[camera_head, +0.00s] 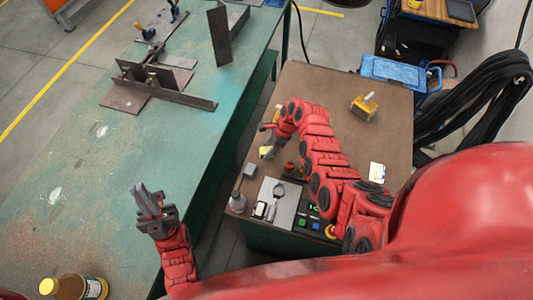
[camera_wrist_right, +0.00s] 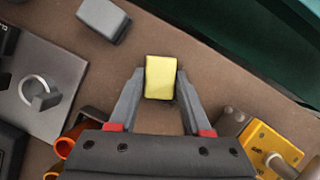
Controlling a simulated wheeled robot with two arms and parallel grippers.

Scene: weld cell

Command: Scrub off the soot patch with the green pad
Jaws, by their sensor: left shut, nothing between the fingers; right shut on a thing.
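My right gripper (camera_wrist_right: 160,82) is shut on a small yellow block (camera_wrist_right: 160,77), which looks like a sponge, over the brown worktop. No green face of it shows, so I cannot tell whether it is the green pad. In the head view the yellow block (camera_head: 266,152) shows at the end of my right arm, near the worktop's left edge. Whether it touches the worktop is unclear. My left gripper (camera_head: 146,196) is shut and empty above the green table. I cannot make out a soot patch in either view.
A grey block (camera_wrist_right: 103,19) and a grey plate with a ring (camera_wrist_right: 36,88) lie near the held block. A yellow fixture (camera_head: 365,106) stands on the brown worktop (camera_head: 330,85). Metal parts (camera_head: 155,90) and a brown bottle (camera_head: 72,287) are on the green table (camera_head: 110,165).

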